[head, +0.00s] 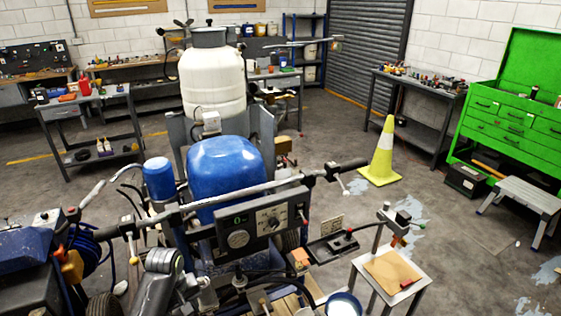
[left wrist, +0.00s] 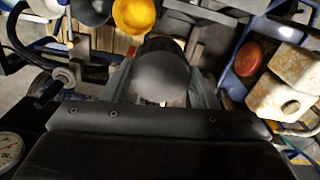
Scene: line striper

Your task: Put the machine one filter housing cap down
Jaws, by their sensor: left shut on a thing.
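In the left wrist view, my left gripper (left wrist: 162,84) is shut on a dark grey, rounded cap (left wrist: 163,68). A finger lies on each side of the cap. The cap's lower side and what lies directly under it are hidden, so I cannot tell whether it touches anything. In the head view, the striping machine (head: 226,166) with its blue cover and handlebar fills the middle. The held cap cannot be made out clearly there. My right gripper is in neither view.
A yellow round part (left wrist: 134,14), a red round knob (left wrist: 249,58) and pale blocks (left wrist: 278,98) crowd around the left gripper. A small white stand (head: 390,268) is right of the machine.

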